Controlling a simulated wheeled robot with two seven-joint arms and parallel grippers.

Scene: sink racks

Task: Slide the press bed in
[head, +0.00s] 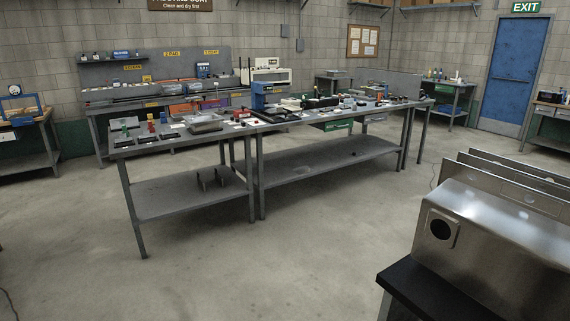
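A blue press (262,96) stands on the long grey workbench (330,165), across the floor from me near the middle of the view. A dark flat part lies at the foot of the press. It is too small at this distance to tell whether it is the press bed or how far out it sits. Neither of my grippers shows in this view.
Several small parts and trays cover the benchtops. A steel sink unit (500,235) on a black-topped stand (405,287) fills the lower right. Open concrete floor (250,270) lies before the benches. A blue door (515,75) is at the back right.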

